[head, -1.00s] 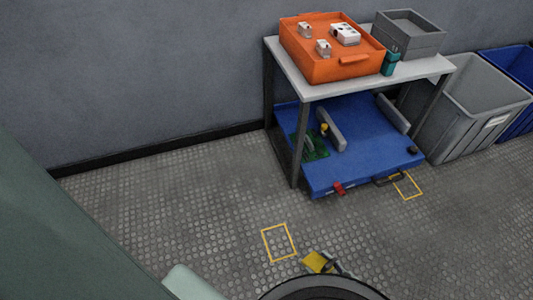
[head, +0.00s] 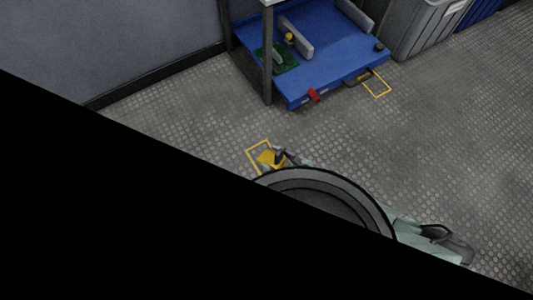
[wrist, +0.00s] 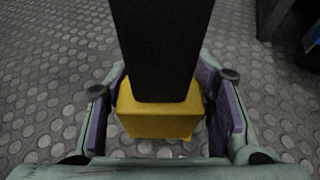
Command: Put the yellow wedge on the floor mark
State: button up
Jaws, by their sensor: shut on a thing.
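The yellow wedge (head: 267,158) is between my fingers and overlaps the near yellow floor outline (head: 256,145) in the head view. I cannot tell whether it touches the floor. In the wrist view the yellow wedge (wrist: 160,121) sits between the purple pads of my gripper (wrist: 163,88), which is shut on it. A dark upright bar (wrist: 162,45) rises from the wedge and hides part of it. The outline does not show in the wrist view. My gripper (head: 281,157) is small and partly hidden in the head view.
A second yellow floor outline (head: 376,84) lies beside the blue platform (head: 330,70). The platform carries a red part (head: 313,95) and stands under a table with dark legs (head: 266,70). A grey bin (head: 418,25) stands at the back right. Open studded floor lies at right.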

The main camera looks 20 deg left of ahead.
jog(key=a, duration=0.1)
jog(key=w+a, duration=0.2)
jog(key=shift+w+a+f, duration=0.2)
jog(key=shift+w+a, duration=0.05)
jog(key=shift+a, duration=0.05)
jog(key=shift+a+f+b, duration=0.1)
jog(key=shift+f+b, duration=0.05)
jog(key=shift+b, duration=0.15)
jog(key=shift+w+f+b, duration=0.1)
jog(key=shift+f+b, duration=0.5)
jog(key=shift+f, duration=1)
jog(key=shift+f, duration=0.2)
jog(key=o, duration=1.6)
